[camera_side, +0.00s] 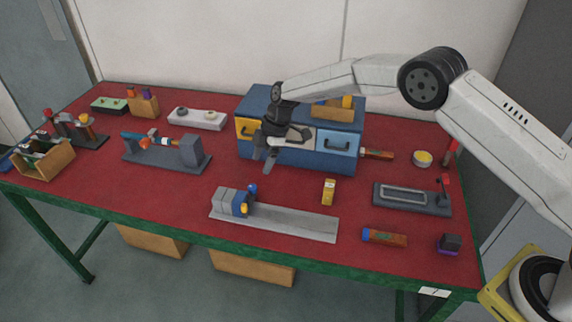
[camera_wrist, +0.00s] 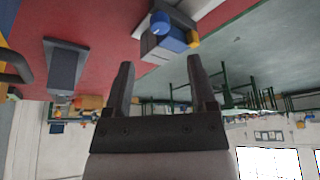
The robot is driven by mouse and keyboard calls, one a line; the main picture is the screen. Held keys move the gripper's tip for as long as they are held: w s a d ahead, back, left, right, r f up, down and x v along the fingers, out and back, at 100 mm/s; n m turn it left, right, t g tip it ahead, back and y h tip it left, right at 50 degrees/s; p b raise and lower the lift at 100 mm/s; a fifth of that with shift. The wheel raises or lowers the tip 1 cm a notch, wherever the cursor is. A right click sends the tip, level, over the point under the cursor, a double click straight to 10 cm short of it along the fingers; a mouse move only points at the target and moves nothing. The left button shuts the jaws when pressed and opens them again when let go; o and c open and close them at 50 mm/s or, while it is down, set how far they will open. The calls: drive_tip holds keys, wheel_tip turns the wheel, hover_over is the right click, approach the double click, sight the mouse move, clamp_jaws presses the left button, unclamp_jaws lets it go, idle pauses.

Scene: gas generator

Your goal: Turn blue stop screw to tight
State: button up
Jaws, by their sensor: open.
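The blue stop screw (camera_side: 252,189) is a small round blue knob on a grey and blue sliding block (camera_side: 228,199), which sits at the left end of a long metal rail (camera_side: 290,222). In the wrist view the blue screw (camera_wrist: 160,22) shows near the top centre on the block (camera_wrist: 158,48), with a yellow knob (camera_wrist: 193,38) beside it. My gripper (camera_side: 265,160) hangs above and behind the block, apart from it, pointing down. In the wrist view its two fingers (camera_wrist: 161,66) are spread with nothing between them.
A blue drawer cabinet (camera_side: 270,151) stands just behind my gripper. A yellow block (camera_side: 329,192) stands right of it, and a grey vise-like fixture (camera_side: 160,155) lies to the left. The red table top is clear between the fixture and the rail.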

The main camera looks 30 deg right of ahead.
sight(253, 186)
drive_tip(key=shift+f, duration=0.1)
drive_tip(key=shift+x, duration=3.8)
drive_tip(key=shift+a, duration=0.1)
clamp_jaws()
